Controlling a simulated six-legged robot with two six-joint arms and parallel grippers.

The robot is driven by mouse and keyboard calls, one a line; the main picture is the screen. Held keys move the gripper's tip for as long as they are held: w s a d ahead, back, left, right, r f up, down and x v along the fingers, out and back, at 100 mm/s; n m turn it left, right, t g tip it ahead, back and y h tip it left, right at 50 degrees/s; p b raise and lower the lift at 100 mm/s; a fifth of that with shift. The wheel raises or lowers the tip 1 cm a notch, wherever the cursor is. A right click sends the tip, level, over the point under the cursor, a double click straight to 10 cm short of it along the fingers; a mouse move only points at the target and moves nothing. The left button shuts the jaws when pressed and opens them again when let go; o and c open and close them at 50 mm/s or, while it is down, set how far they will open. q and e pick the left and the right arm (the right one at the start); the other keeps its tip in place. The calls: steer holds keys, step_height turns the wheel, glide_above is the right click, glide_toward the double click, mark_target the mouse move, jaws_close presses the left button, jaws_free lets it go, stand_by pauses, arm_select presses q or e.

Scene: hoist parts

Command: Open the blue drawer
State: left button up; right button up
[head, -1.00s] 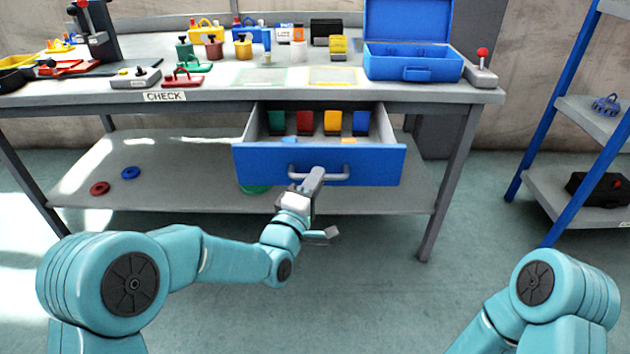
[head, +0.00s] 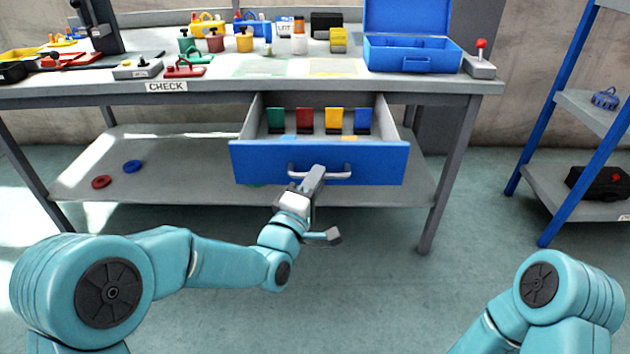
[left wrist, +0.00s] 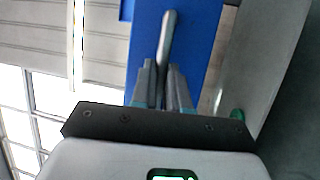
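The blue drawer (head: 385,163) under the workbench stands pulled out toward me, its inside showing. Red, green, yellow and blue pieces stand upright at its back. Its grey bar handle (head: 338,174) is on the front face; my fingers cover the handle's middle. My left gripper (head: 317,173) is at the handle. In the left wrist view, the gripper (left wrist: 163,78) has its fingers close together on the handle (left wrist: 169,35), with the blue drawer front (left wrist: 200,40) behind. My right gripper is out of view; only part of that arm shows at lower right.
The grey workbench (head: 215,98) carries a blue open case (head: 412,55), a red-knobbed box (head: 480,66) and several hoist parts. A lower shelf (head: 200,185) holds a red ring and a blue ring. A blue-framed rack (head: 570,140) stands at right. The floor before the drawer is clear.

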arm_select(q)
steer(key=o, duration=0.4)
steer(key=p+v, duration=0.7)
steer(key=v, duration=0.9)
steer(key=shift+s, duration=0.2)
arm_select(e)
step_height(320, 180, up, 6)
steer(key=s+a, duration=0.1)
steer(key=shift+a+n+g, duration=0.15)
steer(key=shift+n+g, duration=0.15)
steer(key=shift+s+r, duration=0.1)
arm_select(q)
steer(key=shift+a, duration=0.1)
